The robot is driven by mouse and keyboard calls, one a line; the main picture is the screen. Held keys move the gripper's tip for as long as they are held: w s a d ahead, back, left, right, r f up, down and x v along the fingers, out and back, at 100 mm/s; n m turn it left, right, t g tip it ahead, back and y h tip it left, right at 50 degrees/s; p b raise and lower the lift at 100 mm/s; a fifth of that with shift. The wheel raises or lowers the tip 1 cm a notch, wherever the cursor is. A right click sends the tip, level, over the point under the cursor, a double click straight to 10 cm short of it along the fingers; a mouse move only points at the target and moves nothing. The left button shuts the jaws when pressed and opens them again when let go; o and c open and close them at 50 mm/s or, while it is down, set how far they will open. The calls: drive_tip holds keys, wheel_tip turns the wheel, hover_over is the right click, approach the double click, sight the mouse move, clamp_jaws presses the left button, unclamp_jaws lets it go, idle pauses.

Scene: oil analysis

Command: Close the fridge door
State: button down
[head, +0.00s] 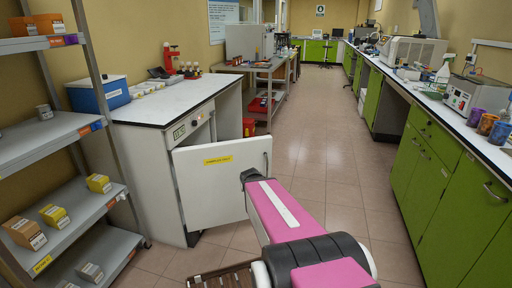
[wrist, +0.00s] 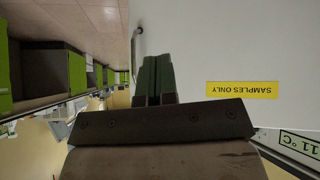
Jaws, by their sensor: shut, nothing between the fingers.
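The white fridge door (head: 212,192) stands open under the bench on the left, with its outer face and yellow label towards me. The fridge body (head: 198,131) shows above it with a small display. The inside is hidden behind the door. The door's handle (head: 265,161) is near its right edge. My gripper (head: 248,176) is shut and empty, in front of the door's lower right part near the handle. In the wrist view its dark fingers (wrist: 155,80) are together beside the white door panel (wrist: 230,40); I cannot tell whether they touch it.
A white-topped bench (head: 165,103) stands over the fridge. A metal shelf rack (head: 75,128) with boxes is close on the left. Green cabinets (head: 425,170) line the right side. The tiled aisle floor (head: 320,150) between is clear.

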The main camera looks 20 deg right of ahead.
drive_tip(key=w+d+r+t, duration=0.5)
drive_tip(key=w+d+t, duration=0.1)
drive_tip(key=n+t+y, duration=0.2)
drive_tip(key=t+y, duration=0.1)
drive_tip(key=t, duration=0.1)
approach(252, 143)
drive_tip(key=w, duration=0.7)
drive_tip(key=shift+w+a+f, duration=0.1)
drive_tip(key=shift+w+f, duration=0.15)
drive_tip(key=shift+w, duration=0.05)
